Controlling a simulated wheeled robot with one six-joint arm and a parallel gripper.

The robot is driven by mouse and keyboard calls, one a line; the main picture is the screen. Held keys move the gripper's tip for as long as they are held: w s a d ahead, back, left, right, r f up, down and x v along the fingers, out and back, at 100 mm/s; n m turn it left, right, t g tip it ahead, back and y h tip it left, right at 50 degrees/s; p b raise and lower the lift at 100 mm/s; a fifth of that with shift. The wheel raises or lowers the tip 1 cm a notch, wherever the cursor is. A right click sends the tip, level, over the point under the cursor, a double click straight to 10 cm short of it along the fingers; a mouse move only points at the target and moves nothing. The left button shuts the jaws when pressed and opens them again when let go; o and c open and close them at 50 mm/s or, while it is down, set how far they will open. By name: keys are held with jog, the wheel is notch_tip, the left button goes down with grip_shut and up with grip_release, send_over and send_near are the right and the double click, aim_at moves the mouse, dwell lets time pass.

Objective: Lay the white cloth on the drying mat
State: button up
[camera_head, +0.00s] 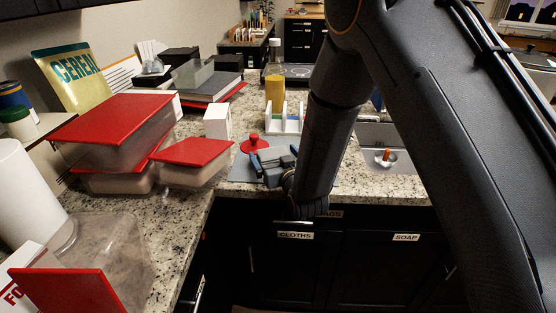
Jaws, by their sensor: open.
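I cannot make out a white cloth in this view. A flat grey mat (241,172), which looks like the drying mat, lies on the counter near its front edge. My gripper (275,157) is over the mat, with its blue-tipped fingers apart and nothing visible between them. My gripper and arm hide much of the mat's right part. A red lid-like thing with a knob (253,143) is at the mat's back, just behind my gripper. A drawer labelled "CLOTHS" (294,235) is in the dark cabinet front below and looks shut.
Red-lidded containers (193,152) crowd the counter to the left. A white box (217,122) and a white rack (285,122) stand behind the mat. A bottle of yellow liquid (275,85) is farther back. The sink (400,163) is at right, partly behind my arm.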

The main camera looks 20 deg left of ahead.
jog(key=b+v, duration=0.3)
jog(key=v, duration=0.9)
jog(key=shift+r+b, duration=0.1)
jog(key=shift+b, duration=0.2)
